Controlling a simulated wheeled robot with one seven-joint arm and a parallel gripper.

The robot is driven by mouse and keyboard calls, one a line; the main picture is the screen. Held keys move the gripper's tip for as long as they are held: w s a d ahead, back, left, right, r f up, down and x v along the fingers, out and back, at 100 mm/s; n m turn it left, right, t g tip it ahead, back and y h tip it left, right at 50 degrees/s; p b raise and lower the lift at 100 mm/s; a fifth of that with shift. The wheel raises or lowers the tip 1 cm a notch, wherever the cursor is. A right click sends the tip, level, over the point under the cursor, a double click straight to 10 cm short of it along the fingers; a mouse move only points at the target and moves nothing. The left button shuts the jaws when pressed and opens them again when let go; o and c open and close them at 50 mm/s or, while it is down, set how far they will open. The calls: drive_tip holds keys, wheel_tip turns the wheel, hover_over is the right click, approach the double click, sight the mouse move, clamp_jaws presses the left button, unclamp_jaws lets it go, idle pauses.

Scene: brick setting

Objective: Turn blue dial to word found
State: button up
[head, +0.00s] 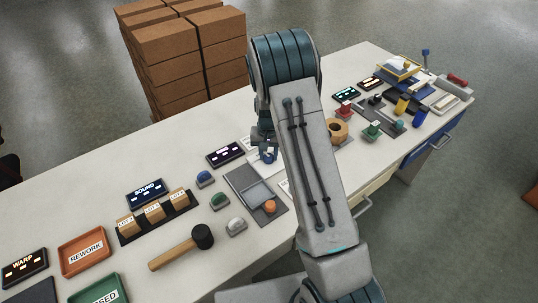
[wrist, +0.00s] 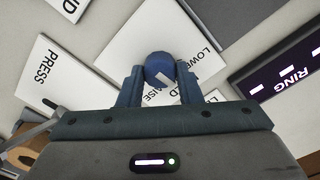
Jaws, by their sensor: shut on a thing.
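The blue dial (wrist: 160,66) is a round knob with a white pointer mark, which slants toward the lower right in the wrist view. It sits on a white plate (wrist: 130,48) with printed words around it. "LOWE…" reads at its right; other words are partly covered by my gripper. My gripper (wrist: 160,72) is shut on the dial, one finger on each side. In the head view my gripper (head: 265,146) reaches down over the blue dial (head: 268,157), left of my arm.
A "RING" display (wrist: 290,78) and a "PRESS" card (wrist: 52,72) lie close by. The head view shows a "SOUND" display (head: 147,192), a mallet (head: 182,247), a grey panel with an orange knob (head: 269,207) and a wooden nut (head: 337,130). Boxes (head: 183,55) stand behind the table.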

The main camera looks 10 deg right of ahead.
sight(268, 156)
drive_tip(key=shift+w+m, duration=0.1)
drive_tip(key=shift+m, duration=0.5)
drive_tip(key=o, duration=1)
drive_tip(key=shift+c, duration=0.2)
wheel_tip(268, 156, up, 14)
drive_tip(key=b, duration=0.1)
drive_tip(key=s+r+n+t, duration=0.1)
drive_tip(key=s+r, duration=0.2)
drive_tip(key=s, duration=0.6)
drive_tip(key=s+r+n+t, duration=0.1)
drive_tip(key=s+r+n, duration=0.1)
drive_tip(key=s, duration=0.8)
drive_tip(key=s+r+n, duration=0.1)
drive_tip(key=s+r, duration=0.4)
drive_tip(key=s, duration=0.4)
drive_tip(key=shift+s+t, duration=0.4)
